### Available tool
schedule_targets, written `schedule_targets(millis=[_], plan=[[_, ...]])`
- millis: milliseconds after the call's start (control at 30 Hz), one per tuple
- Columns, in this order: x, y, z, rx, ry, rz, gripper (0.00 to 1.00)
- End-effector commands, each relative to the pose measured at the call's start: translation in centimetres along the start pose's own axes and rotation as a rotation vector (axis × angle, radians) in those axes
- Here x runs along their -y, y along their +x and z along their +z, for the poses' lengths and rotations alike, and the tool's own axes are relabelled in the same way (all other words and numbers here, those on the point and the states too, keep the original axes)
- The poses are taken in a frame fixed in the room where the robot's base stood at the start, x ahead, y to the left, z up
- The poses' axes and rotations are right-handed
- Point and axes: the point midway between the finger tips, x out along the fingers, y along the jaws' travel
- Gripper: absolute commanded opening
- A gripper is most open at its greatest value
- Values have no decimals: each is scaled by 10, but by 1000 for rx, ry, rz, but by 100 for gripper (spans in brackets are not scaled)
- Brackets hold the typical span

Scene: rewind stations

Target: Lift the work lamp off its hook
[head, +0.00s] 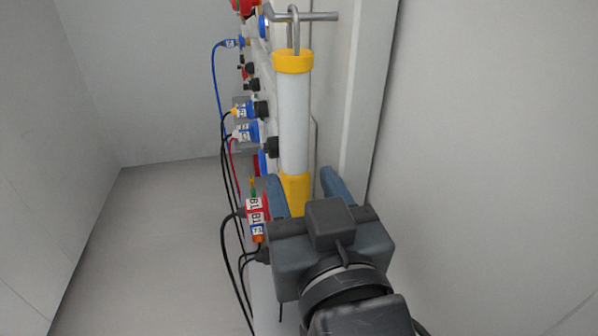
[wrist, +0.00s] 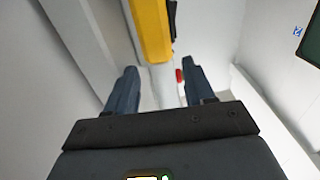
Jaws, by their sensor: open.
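The work lamp (head: 294,120) is a white tube with a yellow cap at the top and a yellow handle at the bottom. It hangs upright by a metal loop from a horizontal metal hook (head: 322,16). My gripper (head: 308,180) is open, with its two blue-grey fingers near the lamp's lower yellow end. In the wrist view the yellow handle (wrist: 151,30) shows beyond the open fingertips (wrist: 160,66), in line with the gap or slightly left. I cannot tell whether any finger touches it. The gripper body hides what lies below the handle in the head view.
Left of the lamp is a panel edge with several plugs and labelled connectors (head: 246,132). Black cables (head: 226,170) and a blue cable (head: 216,85) hang there, close to my gripper's left side. A red-and-white labelled connector (head: 256,212) sits beside the left finger. Plain wall lies to the right.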

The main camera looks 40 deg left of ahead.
Motion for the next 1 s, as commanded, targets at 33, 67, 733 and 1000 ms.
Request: schedule_targets(millis=[33,67,733,1000], plan=[[1,5,-3,0,0,-1,53],[1,9,-4,0,0,-1,53],[0,51,-5,0,1,0,46],[0,51,-5,0,0,0,21]])
